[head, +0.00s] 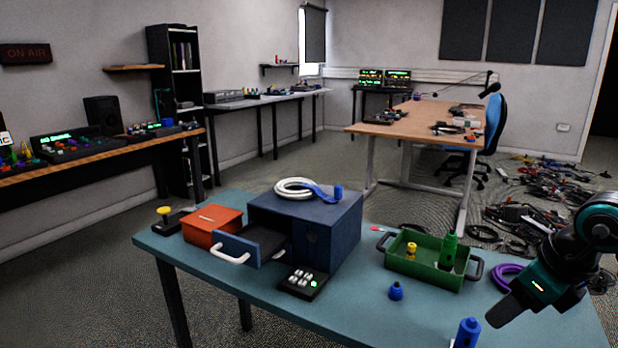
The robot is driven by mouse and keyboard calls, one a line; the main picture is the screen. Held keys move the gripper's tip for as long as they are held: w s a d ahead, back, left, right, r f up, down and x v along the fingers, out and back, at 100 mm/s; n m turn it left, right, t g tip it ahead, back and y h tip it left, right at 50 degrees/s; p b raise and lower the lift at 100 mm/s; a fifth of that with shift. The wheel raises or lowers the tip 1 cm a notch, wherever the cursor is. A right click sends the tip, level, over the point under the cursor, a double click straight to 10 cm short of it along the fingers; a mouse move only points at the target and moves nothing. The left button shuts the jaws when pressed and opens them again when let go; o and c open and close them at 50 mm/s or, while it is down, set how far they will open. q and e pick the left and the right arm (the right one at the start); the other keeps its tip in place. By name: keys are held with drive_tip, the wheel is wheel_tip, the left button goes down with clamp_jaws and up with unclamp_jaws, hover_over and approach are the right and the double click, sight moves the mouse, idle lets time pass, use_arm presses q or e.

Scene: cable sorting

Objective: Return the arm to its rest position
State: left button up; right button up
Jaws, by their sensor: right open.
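My right arm comes in at the right edge, and my right gripper (506,308) hangs over the right part of the teal table (345,307). The gripper is open, and I see nothing held in it. Its fingers point down and left. A blue cylinder (467,334) stands just left of the fingertips in the picture, apart from them. A purple coiled cable (509,276) lies beside the gripper and is partly hidden. My left gripper is not in view.
A green tray (424,268) holds a green bottle-like piece (449,248) and a yellow one. A blue box (335,230) has its drawer pulled out, with a white cable coil (294,188) on top. A small blue piece (396,291) stands before the tray. The table's front middle is clear.

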drive_tip(key=s+a+r+m+t+y+p, duration=0.1)
drive_tip(key=a+r+m+t+y+p, duration=0.25)
drive_tip(key=a+m+y, duration=0.5)
drive_tip(key=s+a+r+m+t+y+p, duration=0.2)
drive_tip(key=a+m+t+y+p, duration=0.25)
drive_tip(key=a, duration=0.75)
drive_tip(key=s+d+f+m+t+h+p, duration=0.1)
drive_tip(key=d+f+m+t+h+p, duration=0.25)
drive_tip(key=m, duration=0.55)
drive_tip(key=d+f+m+t+h, duration=0.1)
drive_tip(key=d+f+m+h, duration=0.1)
drive_tip(key=f+m+h, duration=0.55)
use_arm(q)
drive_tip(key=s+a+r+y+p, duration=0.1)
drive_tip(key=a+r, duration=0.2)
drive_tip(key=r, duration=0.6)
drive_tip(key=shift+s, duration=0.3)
use_arm(e)
drive_tip(key=s+f+m+g+h, duration=0.2)
drive_tip(key=s+f+m+g, duration=0.3)
drive_tip(key=s+f+m, duration=0.4)
drive_tip(key=shift+s+d+m+g, duration=0.25)
drive_tip(key=shift+s+m+g, duration=0.1)
drive_tip(key=shift+s+m, duration=0.3)
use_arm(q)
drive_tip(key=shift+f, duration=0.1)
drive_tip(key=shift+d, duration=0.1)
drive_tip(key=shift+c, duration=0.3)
